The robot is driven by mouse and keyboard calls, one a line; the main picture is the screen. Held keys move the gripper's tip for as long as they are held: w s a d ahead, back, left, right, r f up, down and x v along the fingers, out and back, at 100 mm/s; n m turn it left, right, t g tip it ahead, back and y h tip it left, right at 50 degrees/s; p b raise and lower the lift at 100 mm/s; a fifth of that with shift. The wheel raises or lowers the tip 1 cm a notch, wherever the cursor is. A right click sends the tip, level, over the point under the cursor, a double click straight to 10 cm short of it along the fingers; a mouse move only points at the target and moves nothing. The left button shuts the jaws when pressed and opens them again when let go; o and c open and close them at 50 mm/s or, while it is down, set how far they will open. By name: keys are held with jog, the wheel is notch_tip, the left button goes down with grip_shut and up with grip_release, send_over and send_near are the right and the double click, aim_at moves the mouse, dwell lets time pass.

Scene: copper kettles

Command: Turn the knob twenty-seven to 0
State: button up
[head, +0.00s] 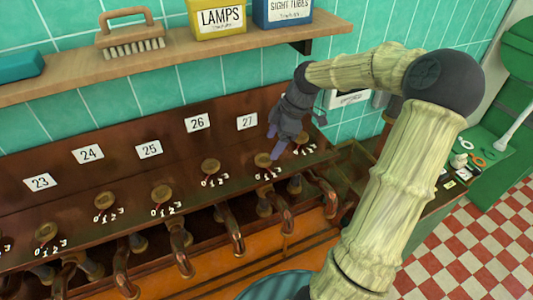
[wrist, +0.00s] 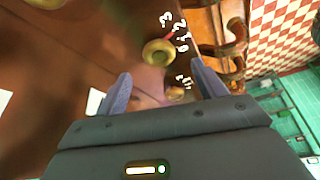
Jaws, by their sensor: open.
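Knob twenty-seven (head: 263,160) is a round brass knob on the brown sloped panel, below the white label 27 (head: 247,121). Digits 0 to 3 are printed by it; its setting is too small to read. My gripper (head: 287,146) is open and empty, just right of this knob, its fingers pointing down at the panel. In the wrist view, my open fingers (wrist: 160,76) flank a small brass knob (wrist: 175,93), while a larger-looking brass knob (wrist: 158,52) with a red mark lies just beyond. I cannot tell which of them is twenty-seven.
Knob twenty-six (head: 210,167) and several others run left along the panel. Copper pipes (head: 234,232) stick out below the knobs. A wooden shelf (head: 180,63) with a brush (head: 131,38) and tins hangs above. A green cabinet (head: 497,170) stands at the right.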

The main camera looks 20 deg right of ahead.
aim_at(264, 158)
jog(key=x, duration=0.6)
jog(key=shift+w+a+r+p, duration=0.1)
jog(key=shift+p, duration=0.25)
jog(key=c, duration=1)
jog(key=shift+m, duration=0.4)
jog(key=m+t, duration=0.1)
jog(key=m, duration=0.1)
jog(key=m+t+h, duration=0.1)
jog(key=m, duration=0.2)
jog(key=shift+s+a, duration=0.1)
jog(key=shift+s, duration=0.1)
jog(key=m+h+b, duration=0.1)
jog(key=m, duration=0.1)
jog(key=m+t, duration=0.1)
jog(key=m, duration=0.1)
jog(key=shift+a+h+b, duration=0.15)
jog(key=shift+h+b, duration=0.25)
jog(key=shift+m+h+b, duration=0.3)
jog(key=shift+m+b, duration=0.15)
jog(key=shift+m, duration=0.65)
